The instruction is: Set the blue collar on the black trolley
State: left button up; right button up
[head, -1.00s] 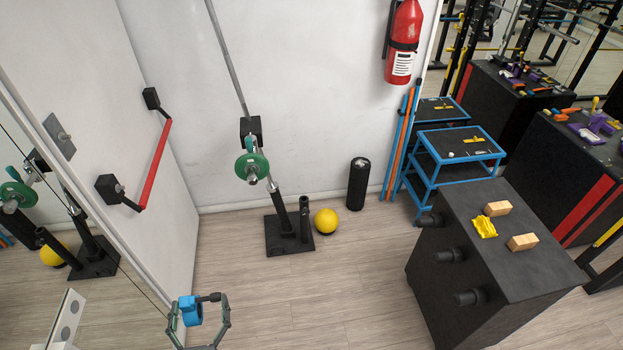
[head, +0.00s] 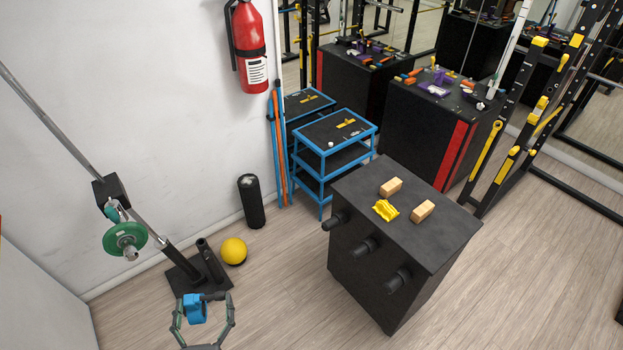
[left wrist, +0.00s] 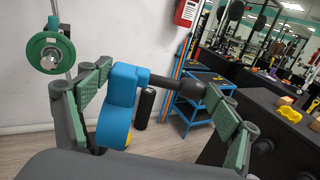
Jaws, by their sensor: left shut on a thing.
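My left gripper (head: 204,300) is shut on the blue collar (head: 194,308) at the bottom of the head view, above the floor. In the left wrist view the collar (left wrist: 122,100) is a blue clamp with a dark handle reaching right between the green finger pads. A black box-like unit (head: 375,285) with round side pegs stands right of the gripper and apart from it. Behind it is a blue-framed trolley with black shelves (head: 319,158). I cannot tell by name which of these is the black trolley. My right gripper is not in view.
Two wooden blocks (head: 391,187) (head: 422,211) and a yellow piece (head: 386,210) lie on the black unit; its front top is bare. A yellow ball (head: 233,251), a black cylinder (head: 251,201) and a bar stand with a green plate (head: 125,240) are near the wall. Floor is clear at lower right.

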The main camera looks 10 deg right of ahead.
aim_at(380, 178)
jog(key=z, duration=0.95)
jog(key=i, duration=1.15)
jog(key=z, duration=1)
